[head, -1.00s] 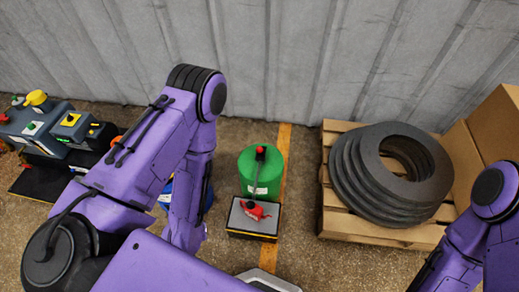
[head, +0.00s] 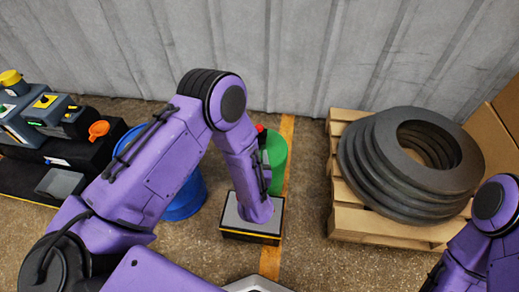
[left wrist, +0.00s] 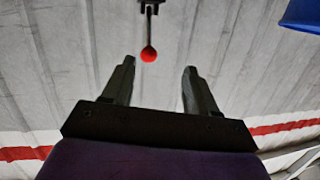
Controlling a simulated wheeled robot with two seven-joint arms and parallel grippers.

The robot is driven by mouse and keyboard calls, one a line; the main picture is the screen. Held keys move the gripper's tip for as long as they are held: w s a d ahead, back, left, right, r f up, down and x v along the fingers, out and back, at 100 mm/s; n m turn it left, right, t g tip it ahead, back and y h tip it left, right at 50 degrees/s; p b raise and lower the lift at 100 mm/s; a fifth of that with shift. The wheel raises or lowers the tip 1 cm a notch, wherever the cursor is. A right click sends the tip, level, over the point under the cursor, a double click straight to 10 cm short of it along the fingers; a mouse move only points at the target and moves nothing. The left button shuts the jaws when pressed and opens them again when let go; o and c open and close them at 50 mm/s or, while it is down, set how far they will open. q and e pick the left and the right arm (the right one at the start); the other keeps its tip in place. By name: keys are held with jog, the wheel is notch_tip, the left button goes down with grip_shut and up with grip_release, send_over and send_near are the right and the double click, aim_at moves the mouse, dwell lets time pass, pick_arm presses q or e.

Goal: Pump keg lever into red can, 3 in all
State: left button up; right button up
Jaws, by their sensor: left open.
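The green keg (head: 278,152) stands on the floor near the wall, mostly hidden behind my left forearm. A red bit of its lever (head: 260,128) shows beside the forearm. In the left wrist view the lever's red knob (left wrist: 148,54) hangs on a dark rod, just beyond and between the fingertips, apart from them. My left gripper (left wrist: 158,68) is open and empty; in the head view my arm hides it. The red can is hidden behind my arm above the small grey-topped stand (head: 233,222). My right gripper is out of view.
A blue drum (head: 186,200) stands left of the keg and also shows in the left wrist view (left wrist: 302,14). A pallet (head: 345,222) with stacked dark rings (head: 375,185) is at right. Control boxes (head: 45,115) stand at far left. The corrugated wall (head: 300,60) is behind.

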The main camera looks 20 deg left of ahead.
aim_at(260, 131)
pick_arm(q)
jog(key=w+a+b, duration=0.1)
jog(key=w, duration=0.2)
jog(key=w+a+y+b, duration=0.1)
jog(key=w, duration=0.3)
jog(key=w+a+n+t+y+b, duration=0.1)
jog(key=w+b, duration=0.1)
jog(key=w, duration=0.2)
jog(key=shift+w+a+r, duration=0.2)
jog(key=shift+w+r, duration=0.05)
jog(key=shift+w+a, duration=0.15)
jog(key=shift+w, duration=0.25)
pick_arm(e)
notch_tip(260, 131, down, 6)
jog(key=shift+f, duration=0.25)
